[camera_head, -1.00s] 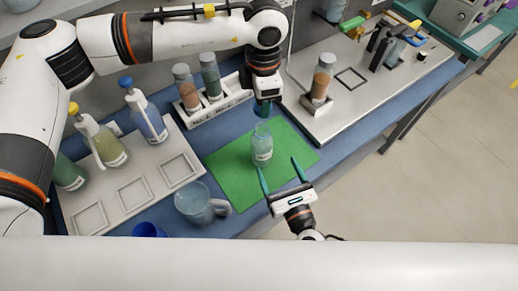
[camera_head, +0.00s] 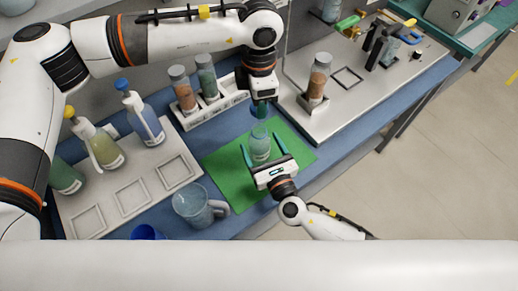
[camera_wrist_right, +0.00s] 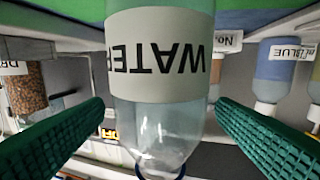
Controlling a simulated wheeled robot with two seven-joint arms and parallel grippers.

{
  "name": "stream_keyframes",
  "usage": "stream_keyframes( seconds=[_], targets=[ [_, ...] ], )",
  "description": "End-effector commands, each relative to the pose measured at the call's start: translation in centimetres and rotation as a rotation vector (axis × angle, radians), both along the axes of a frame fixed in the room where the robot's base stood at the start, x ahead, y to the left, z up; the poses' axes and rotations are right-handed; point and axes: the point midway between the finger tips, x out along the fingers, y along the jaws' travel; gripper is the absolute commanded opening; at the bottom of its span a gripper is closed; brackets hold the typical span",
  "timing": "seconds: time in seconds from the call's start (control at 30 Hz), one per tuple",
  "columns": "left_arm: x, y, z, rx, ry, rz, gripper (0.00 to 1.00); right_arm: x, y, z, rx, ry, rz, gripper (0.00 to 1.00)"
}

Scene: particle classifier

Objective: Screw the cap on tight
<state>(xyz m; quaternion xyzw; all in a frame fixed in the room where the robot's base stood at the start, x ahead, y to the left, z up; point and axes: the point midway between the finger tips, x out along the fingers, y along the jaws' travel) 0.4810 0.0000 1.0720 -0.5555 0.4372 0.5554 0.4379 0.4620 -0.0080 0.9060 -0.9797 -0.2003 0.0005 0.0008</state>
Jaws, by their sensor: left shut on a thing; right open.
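A clear bottle (camera_head: 260,147) stands upright on the green mat (camera_head: 222,168). In the right wrist view the bottle (camera_wrist_right: 160,50) appears upside down, with a white "WATER" label and its neck at the bottom edge. My right gripper (camera_head: 261,141) is open, with one green finger on each side of the bottle; a gap shows on both sides in the wrist view. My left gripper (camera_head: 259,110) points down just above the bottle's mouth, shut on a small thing. That thing is mostly hidden by the fingers; I take it for the cap, but cannot make it out clearly.
A white rack (camera_head: 212,115) with brown and grey-green bottles stands behind the mat. A tray (camera_head: 105,220) with spray bottles is at left, a glass mug (camera_head: 196,207) at front left. A metal platform (camera_head: 345,105) with a brown bottle (camera_head: 318,78) is at right.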

Motion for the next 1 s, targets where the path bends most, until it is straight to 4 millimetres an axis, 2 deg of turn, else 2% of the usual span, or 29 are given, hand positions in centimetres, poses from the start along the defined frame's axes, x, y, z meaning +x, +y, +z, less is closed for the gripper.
stream_keyframes(
  seconds=[0.1,0.23,0.63,0.67,1.0],
  targets=[
    [0.0,0.0,0.0,0.000,0.000,0.000,0.14,1.7,0.7,0.1,0.000,-0.001,-0.002,0.80],
    [0.0,0.0,0.0,0.000,0.000,0.000,0.14,2.8,1.2,0.0,0.000,0.000,-0.001,0.80],
    [0.0,0.0,0.0,0.000,0.000,0.000,0.14,3.3,1.4,0.0,0.000,0.000,-0.001,0.80],
    [0.0,0.0,0.0,0.000,0.000,0.000,0.14,3.3,1.4,0.0,0.000,0.000,-0.001,0.77],
    [0.0,0.0,0.0,0.000,0.000,0.000,0.14,3.3,1.4,0.0,0.000,0.001,-0.001,0.21]
  ],
)
